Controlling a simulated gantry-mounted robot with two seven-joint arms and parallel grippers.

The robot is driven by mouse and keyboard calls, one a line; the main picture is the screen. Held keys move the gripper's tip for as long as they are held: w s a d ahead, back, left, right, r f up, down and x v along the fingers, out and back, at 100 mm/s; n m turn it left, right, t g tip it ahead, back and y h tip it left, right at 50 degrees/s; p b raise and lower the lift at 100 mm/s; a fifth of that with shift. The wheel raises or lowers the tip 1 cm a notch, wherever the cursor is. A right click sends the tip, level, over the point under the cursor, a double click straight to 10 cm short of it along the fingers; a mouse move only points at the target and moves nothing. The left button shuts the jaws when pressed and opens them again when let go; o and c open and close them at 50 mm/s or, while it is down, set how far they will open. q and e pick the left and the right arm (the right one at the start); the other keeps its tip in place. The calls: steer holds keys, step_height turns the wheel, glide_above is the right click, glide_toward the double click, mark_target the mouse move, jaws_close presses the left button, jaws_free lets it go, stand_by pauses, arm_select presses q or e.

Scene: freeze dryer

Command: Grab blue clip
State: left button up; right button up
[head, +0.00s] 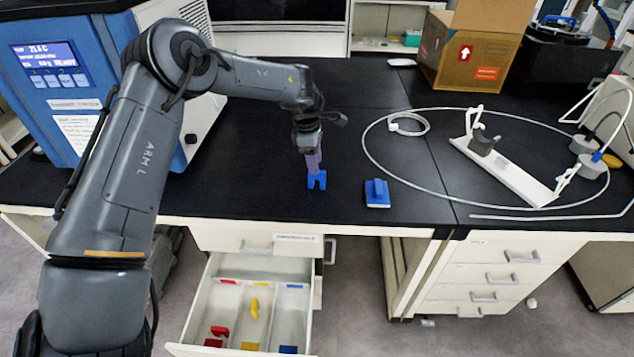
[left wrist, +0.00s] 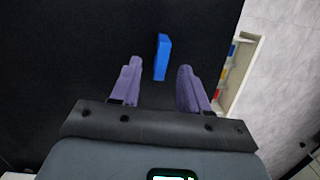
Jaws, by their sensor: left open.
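A blue clip (head: 317,180) with a notched, two-pronged lower end shows on the black bench near its front edge. My left gripper (head: 313,160) points down directly at it, its purple fingers just above or around its top. In the left wrist view the left gripper (left wrist: 158,85) is open, and a narrow blue bar, the clip (left wrist: 161,57), lies between and slightly beyond the fingertips with gaps on both sides. A second blue piece (head: 377,193) with a pale edge lies to the right on the bench. My right gripper is out of view.
An open drawer (head: 197,305) below the bench has lanes with red, yellow and blue markings; red and yellow pieces (head: 254,308) lie inside. A white tube loop (head: 365,155) and a white stand (head: 515,178) occupy the right. A blue machine (head: 60,110) stands left, a cardboard box (head: 455,65) behind.

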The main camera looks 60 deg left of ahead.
mark_target(318, 178)
arm_select(q)
steer(key=shift+w+d+f+b, duration=0.15)
steer(key=shift+f+b, duration=0.2)
steer(key=shift+f, duration=0.7)
steer(key=shift+w+d+f+b, duration=0.1)
steer(key=shift+f+b, duration=0.3)
steer(key=shift+f, duration=0.6)
steer(key=shift+w+d+f+b, duration=0.15)
steer(key=shift+f+b, duration=0.2)
steer(key=shift+f, duration=0.7)
steer(key=shift+s, duration=0.1)
jaws_close()
